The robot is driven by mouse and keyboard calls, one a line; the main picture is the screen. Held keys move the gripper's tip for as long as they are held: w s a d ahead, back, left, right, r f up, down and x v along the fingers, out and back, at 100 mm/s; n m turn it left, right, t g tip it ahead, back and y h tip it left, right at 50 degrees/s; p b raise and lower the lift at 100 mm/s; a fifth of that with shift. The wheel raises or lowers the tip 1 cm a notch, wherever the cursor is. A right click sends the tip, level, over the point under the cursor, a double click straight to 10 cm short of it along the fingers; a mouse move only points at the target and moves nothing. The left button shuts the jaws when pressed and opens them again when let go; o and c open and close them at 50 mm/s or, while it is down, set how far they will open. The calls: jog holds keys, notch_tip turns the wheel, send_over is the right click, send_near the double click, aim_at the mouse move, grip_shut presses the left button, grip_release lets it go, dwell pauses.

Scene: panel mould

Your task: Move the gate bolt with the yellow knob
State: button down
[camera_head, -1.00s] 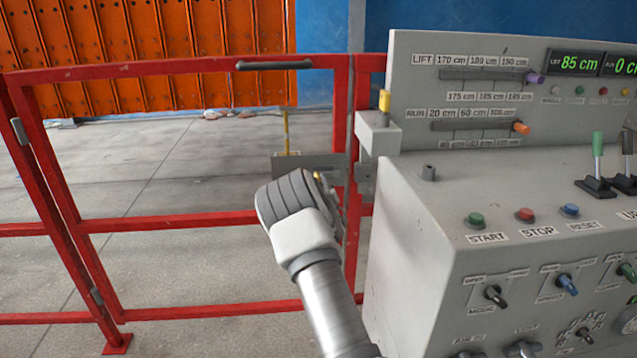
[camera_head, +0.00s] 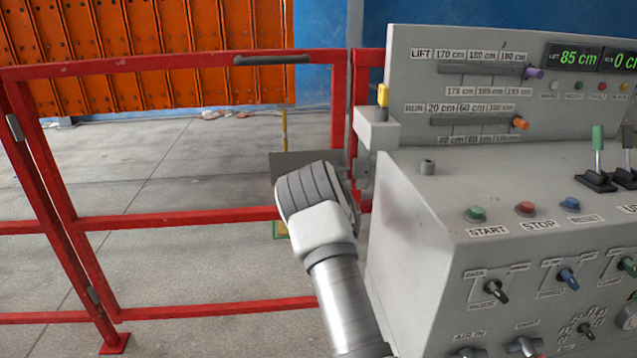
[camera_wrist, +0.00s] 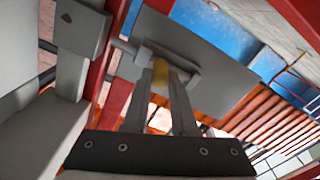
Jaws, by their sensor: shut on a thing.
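In the wrist view my gripper (camera_wrist: 160,90) has its two fingers closed around the yellow knob (camera_wrist: 159,72). The knob sits on a grey bolt mount in front of a flat grey plate (camera_wrist: 215,62). A short grey rod, part of the gate bolt (camera_wrist: 123,46), reaches left from the mount toward the red post. In the head view the plate (camera_head: 290,160) shows on the red gate (camera_head: 180,216) above my wrist. My wrist hides the knob and fingers there, and I cannot tell how far the bolt enters its keeper.
The grey control console (camera_head: 440,200) stands close to the right of my arm, with buttons, levers and sliders. A small yellow-topped peg (camera_head: 383,95) stands on its left ledge. The gate has a dark handle (camera_head: 272,60) on its top rail. Open floor lies beyond the gate.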

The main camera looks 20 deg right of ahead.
jog(key=shift+s+d, duration=0.25)
jog(key=shift+d, duration=0.6)
jog(key=c, duration=0.7)
grip_release()
jog(key=shift+d, duration=0.1)
jog(key=p+v, duration=0.2)
jog(key=v, duration=1.5)
jog(key=shift+s+r, duration=0.15)
jog(key=shift+s, duration=0.05)
